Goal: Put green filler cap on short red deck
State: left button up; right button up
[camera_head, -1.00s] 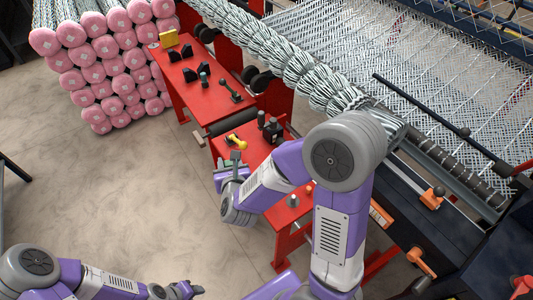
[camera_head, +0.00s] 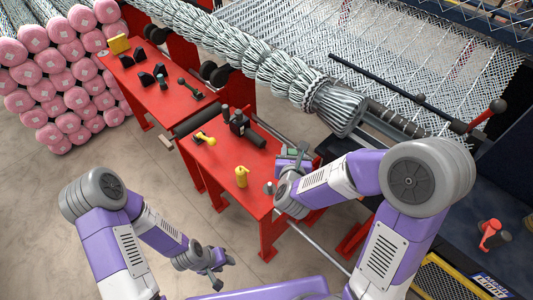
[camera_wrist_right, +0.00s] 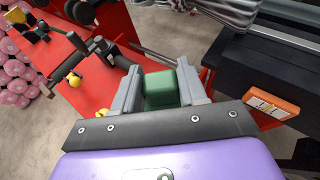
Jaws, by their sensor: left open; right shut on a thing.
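The green filler cap (camera_wrist_right: 160,90) is a green block between the fingers of my right gripper (camera_wrist_right: 158,88), which is shut on it. In the head view the green cap (camera_head: 293,153) shows in my right gripper (camera_head: 292,160), near the right end of the nearer red deck (camera_head: 225,167). It looks held above the surface; the exact gap cannot be told. This nearer deck looks shorter than the red deck (camera_head: 128,75) behind it. My left gripper (camera_head: 217,274) is open and empty, low over the floor in front of the nearer deck.
Pink spools (camera_head: 60,75) are stacked at left. The braided net roll (camera_head: 340,107) and dark machine frame lie behind and right.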

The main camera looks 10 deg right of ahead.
jog(key=w+a+f+n+y+b, duration=0.6)
jog(key=w+a+f+n+y, duration=0.15)
jog(key=w+a+f, duration=0.35)
jog(key=n+g+y+b, duration=0.2)
jog(key=n+y+b, duration=0.1)
jog(key=y+b, duration=0.1)
send_over(253, 162)
jog(key=shift+m, duration=0.25)
notch_tip(253, 162, down, 7)
jog(key=shift+f+b, duration=1.1)
jog(key=shift+f, duration=1.55)
jog(key=shift+f, duration=0.2)
jog(key=o, duration=1)
